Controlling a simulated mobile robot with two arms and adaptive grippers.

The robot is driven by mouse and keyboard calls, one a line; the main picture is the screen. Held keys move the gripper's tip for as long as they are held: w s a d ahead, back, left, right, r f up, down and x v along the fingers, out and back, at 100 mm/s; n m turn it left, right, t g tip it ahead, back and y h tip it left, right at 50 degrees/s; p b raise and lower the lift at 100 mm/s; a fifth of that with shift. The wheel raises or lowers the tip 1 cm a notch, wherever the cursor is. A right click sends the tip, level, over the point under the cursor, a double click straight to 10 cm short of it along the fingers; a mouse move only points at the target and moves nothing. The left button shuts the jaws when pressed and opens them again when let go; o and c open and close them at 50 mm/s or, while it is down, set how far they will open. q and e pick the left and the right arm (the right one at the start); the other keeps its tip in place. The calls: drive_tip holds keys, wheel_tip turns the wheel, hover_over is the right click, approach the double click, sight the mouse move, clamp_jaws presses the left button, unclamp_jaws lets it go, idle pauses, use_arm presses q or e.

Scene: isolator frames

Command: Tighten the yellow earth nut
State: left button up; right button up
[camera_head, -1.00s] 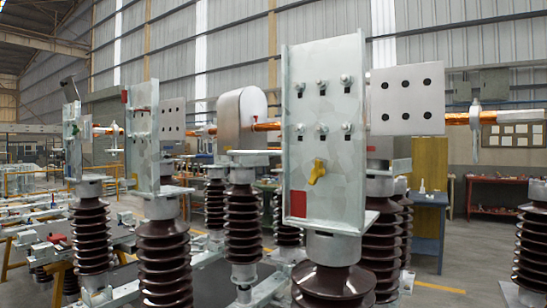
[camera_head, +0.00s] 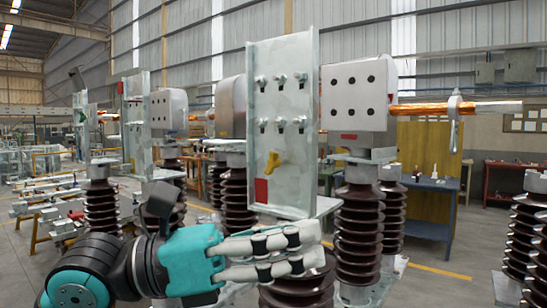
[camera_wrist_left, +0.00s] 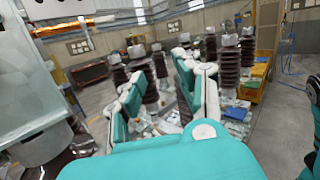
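The yellow earth nut (camera_head: 272,162) is on the lower part of an upright galvanised plate (camera_head: 285,85), above a red patch. My left gripper (camera_head: 312,250) is teal with white fingers and dark pads. In the head view it is below the nut, in front of the brown insulator under the plate, and apart from the nut. In the left wrist view its fingers (camera_wrist_left: 158,72) are spread with nothing between them. The plate edge (camera_wrist_left: 30,80) shows at the left there, but the nut does not. My right gripper is not in view.
Several bolts (camera_head: 280,80) sit above the nut. A box-shaped housing (camera_head: 358,92) with dark holes and a copper bar (camera_head: 430,108) stand right of the plate. Brown ribbed insulators (camera_head: 358,235) stand close around. The floor at the right (camera_head: 440,275) has free room.

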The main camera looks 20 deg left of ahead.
use_arm(q)
drive_tip(key=w+a+r+n+t+y, duration=0.2)
drive_tip(key=w+a+r+t+y, duration=0.1)
drive_tip(key=a+t+y, duration=0.35)
drive_tip(key=n+t+y, duration=0.2)
drive_tip(key=t+y, duration=0.1)
drive_tip(key=y, duration=0.3)
approach(270, 158)
drive_tip(key=shift+h, duration=0.25)
drive_tip(key=p+x, duration=0.6)
drive_tip(key=x, duration=0.4)
drive_tip(key=shift+a+p, duration=0.15)
drive_tip(key=shift+p, duration=0.15)
drive_tip(key=shift+w+f, duration=0.1)
drive_tip(key=shift+w, duration=0.35)
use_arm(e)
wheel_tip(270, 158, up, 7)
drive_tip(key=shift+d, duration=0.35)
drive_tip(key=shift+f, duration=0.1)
use_arm(q)
clamp_jaws()
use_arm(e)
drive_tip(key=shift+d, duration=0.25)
